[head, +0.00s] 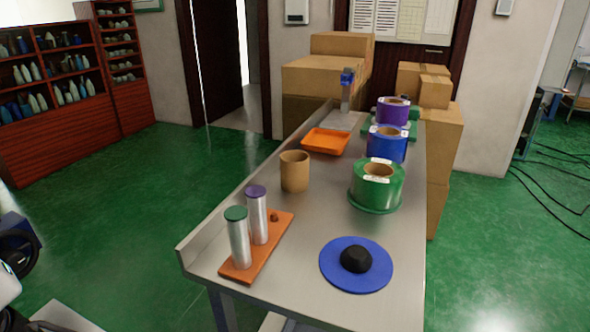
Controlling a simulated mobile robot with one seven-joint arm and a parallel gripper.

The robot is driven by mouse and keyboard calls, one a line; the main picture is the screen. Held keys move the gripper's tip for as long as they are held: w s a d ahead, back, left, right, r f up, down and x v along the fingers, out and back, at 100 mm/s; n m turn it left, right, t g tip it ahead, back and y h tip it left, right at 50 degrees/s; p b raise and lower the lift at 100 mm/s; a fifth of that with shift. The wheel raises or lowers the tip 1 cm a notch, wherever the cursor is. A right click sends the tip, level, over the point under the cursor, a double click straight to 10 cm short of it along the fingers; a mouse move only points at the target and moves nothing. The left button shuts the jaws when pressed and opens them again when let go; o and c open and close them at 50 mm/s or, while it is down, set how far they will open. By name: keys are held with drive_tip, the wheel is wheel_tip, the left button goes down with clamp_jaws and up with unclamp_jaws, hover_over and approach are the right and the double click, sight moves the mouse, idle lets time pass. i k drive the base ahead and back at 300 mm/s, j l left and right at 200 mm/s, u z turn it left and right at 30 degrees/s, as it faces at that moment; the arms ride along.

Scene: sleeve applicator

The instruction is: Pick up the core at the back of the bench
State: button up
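A long grey bench (306,230) runs away from me. A plain brown cardboard core (294,173), an open upright tube, stands alone by the bench's left edge, about midway along. On the right side stand three wound rolls, each with a brown ring in its top: green (376,190), blue (387,146) and purple (392,112), the purple one farthest. Which of these is the core at the back, I cannot tell for sure. My gripper is not in view.
An orange tray (326,141) and a blue-topped post (346,88) are farther back. Nearer are two metal cylinders on an orange base (270,257) and a blue disc (338,271) with a black knob. Cardboard boxes (322,76) stand beyond the bench.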

sight(294, 164)
drive_tip(key=k+j+u, duration=0.15)
drive_tip(key=k, duration=1.05)
drive_tip(key=u, duration=2.65)
drive_tip(key=k+l+u, duration=0.1)
drive_tip(key=l, duration=0.3)
drive_tip(key=k+l+u, duration=0.15)
drive_tip(key=k+l, duration=0.15)
drive_tip(key=l, duration=0.2)
drive_tip(key=k+l, duration=0.2)
drive_tip(key=l, duration=0.15)
drive_tip(key=k+l, duration=0.15)
drive_tip(key=l, duration=0.25)
drive_tip(key=k+l, duration=0.2)
drive_tip(key=l, duration=0.15)
drive_tip(key=k+l, duration=0.15)
drive_tip(key=l, duration=0.2)
drive_tip(key=k+l, duration=0.2)
drive_tip(key=l, duration=0.15)
drive_tip(key=k+l, duration=0.15)
drive_tip(key=l, duration=0.2)
drive_tip(key=k+l, duration=0.2)
drive_tip(key=l, duration=0.2)
